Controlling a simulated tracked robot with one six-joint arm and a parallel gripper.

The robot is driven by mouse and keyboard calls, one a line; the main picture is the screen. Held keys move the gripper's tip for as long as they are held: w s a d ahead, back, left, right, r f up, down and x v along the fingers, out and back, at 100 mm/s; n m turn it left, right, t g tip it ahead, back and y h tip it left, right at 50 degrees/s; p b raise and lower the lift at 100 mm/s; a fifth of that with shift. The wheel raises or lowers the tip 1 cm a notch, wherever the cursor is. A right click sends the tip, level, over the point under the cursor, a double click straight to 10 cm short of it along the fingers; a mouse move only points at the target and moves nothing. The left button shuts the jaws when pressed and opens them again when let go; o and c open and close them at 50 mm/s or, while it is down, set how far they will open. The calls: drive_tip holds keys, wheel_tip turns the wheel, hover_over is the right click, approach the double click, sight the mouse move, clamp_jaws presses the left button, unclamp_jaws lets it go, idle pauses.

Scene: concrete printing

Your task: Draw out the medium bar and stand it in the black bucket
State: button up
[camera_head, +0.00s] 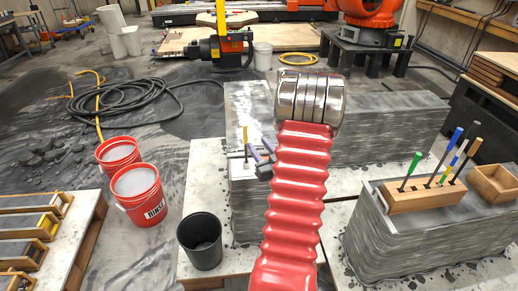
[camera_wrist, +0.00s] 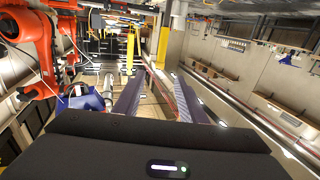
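The black bucket (camera_head: 200,255) stands upright on a pale board left of my red-sleeved arm; its visible inside looks empty. My gripper (camera_head: 261,151) is partly hidden behind my arm, over the near end of a grey layered block. In the wrist view its two fingers (camera_wrist: 160,98) are apart with nothing held between them. A thin upright piece with a yellow top (camera_head: 245,134) and a small dark crosspiece show just left of the gripper. I cannot tell whether this is the medium bar. Other bar parts may be hidden behind my arm.
Two red buckets (camera_head: 138,190) stand left on the floor. A wooden block (camera_head: 425,197) with several handled tools and a wooden box (camera_head: 494,184) sit on a grey layered block at right. Wooden trays (camera_head: 30,224) lie at far left. A black hose (camera_head: 125,98) coils behind.

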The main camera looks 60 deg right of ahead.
sight(246, 129)
drive_tip(key=x, duration=1.3)
drive_tip(key=shift+w+d, duration=0.1)
drive_tip(key=shift+w, duration=0.15)
drive_tip(key=shift+c, duration=0.7)
clamp_jaws()
drive_tip(key=shift+r, duration=0.1)
